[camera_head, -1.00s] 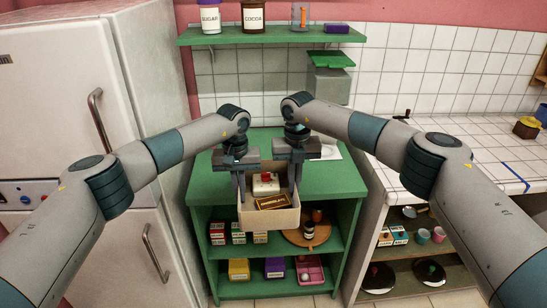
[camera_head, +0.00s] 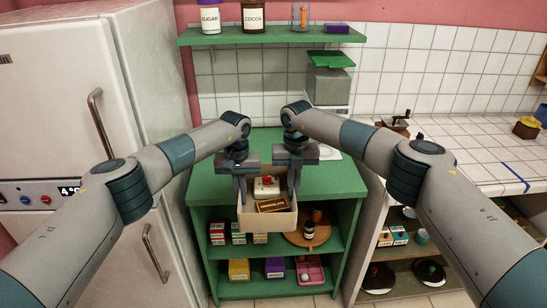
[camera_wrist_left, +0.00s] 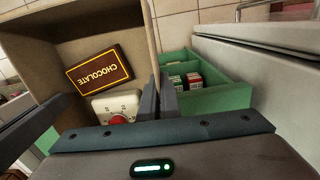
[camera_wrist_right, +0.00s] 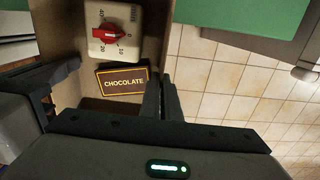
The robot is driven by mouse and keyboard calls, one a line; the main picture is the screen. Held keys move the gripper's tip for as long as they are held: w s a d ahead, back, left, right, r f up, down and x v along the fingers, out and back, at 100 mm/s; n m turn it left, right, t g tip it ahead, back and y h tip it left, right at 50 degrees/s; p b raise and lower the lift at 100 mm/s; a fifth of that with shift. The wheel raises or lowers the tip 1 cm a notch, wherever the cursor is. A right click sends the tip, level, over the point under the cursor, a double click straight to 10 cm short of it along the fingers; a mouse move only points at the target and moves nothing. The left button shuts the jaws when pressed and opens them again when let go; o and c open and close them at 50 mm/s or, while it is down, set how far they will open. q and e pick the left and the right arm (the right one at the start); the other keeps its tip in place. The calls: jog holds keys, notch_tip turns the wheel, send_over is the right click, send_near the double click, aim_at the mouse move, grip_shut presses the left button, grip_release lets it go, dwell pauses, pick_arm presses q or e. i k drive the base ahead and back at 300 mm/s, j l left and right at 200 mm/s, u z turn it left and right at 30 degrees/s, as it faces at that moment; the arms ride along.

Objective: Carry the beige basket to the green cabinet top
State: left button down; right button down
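The beige basket (camera_head: 267,222) hangs between my two grippers at the front edge of the green cabinet top (camera_head: 325,178). Inside it are a chocolate box (camera_head: 272,205) and a white timer with a red knob (camera_head: 266,186). My left gripper (camera_head: 240,192) is shut on the basket's left wall, which also shows in the left wrist view (camera_wrist_left: 105,20). My right gripper (camera_head: 294,188) is shut on the right wall; the basket also shows in the right wrist view (camera_wrist_right: 60,40). Whether the basket's underside touches the cabinet is hidden.
A kitchen scale with a green-topped container (camera_head: 330,85) stands at the back of the cabinet top. A green wall shelf (camera_head: 270,36) holds jars above. The fridge (camera_head: 100,90) is at left, a tiled counter (camera_head: 460,150) at right. Shelves below hold several boxes.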

aim_at(267, 160)
jog(key=i, duration=1)
